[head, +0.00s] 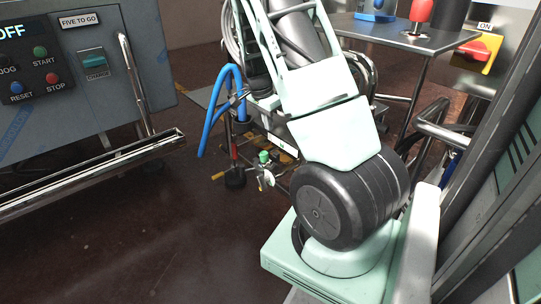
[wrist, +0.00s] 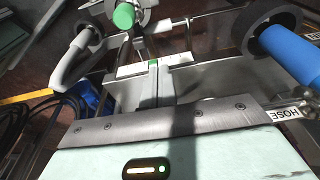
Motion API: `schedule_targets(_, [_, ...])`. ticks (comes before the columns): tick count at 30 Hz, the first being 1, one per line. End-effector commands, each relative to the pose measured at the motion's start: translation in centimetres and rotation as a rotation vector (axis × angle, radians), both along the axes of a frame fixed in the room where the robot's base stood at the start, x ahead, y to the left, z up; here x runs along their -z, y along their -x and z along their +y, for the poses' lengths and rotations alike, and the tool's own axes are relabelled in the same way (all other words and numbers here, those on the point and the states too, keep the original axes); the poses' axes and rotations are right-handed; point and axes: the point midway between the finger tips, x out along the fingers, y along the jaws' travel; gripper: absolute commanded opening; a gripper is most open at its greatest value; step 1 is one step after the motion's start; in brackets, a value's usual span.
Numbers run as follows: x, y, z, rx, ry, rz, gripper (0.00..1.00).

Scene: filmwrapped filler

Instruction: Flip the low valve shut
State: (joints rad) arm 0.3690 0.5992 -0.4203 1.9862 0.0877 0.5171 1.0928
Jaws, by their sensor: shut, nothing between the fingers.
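In the head view a small silver fitting with a green cap (head: 264,157) sits low near the floor, left of my arm. A dark fitting with a red upright part (head: 234,160) and a yellow tip stand beside it. I cannot tell for sure which part is the low valve's handle. In the wrist view a round green cap (wrist: 124,15) on a silver body shows at the top. My gripper (wrist: 153,66) is shut and empty, below that cap in the picture; contact cannot be told.
A blue hose (head: 210,125) hangs left of my arm. A blue cylinder (wrist: 290,58) and a HOSE label (wrist: 284,114) are at the wrist view's right. A control panel (head: 85,85) reading OFF, with a metal rail (head: 95,177), stands left. The dark red floor (head: 130,245) is clear at front left.

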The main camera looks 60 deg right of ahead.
Motion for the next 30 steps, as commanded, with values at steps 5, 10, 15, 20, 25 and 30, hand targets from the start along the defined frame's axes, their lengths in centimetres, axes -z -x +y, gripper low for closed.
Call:
schedule_targets(5, [1.4, 0.1, -0.2, 0.0, -0.001, 0.001, 0.0])
schedule_targets(10, [4.5, 0.3, -0.7, 0.001, -0.002, 0.002, 0.0])
schedule_targets(15, [8.1, 0.5, -1.4, -0.001, -0.003, 0.001, 0.0])
schedule_targets(20, [11.0, 0.6, -1.8, -0.003, -0.001, 0.001, 0.0])
schedule_targets(25, [13.0, 0.5, -1.3, -0.003, -0.001, 0.001, 0.0])
schedule_targets(30, [13.7, 0.4, -1.2, -0.002, 0.0, -0.001, 0.0])
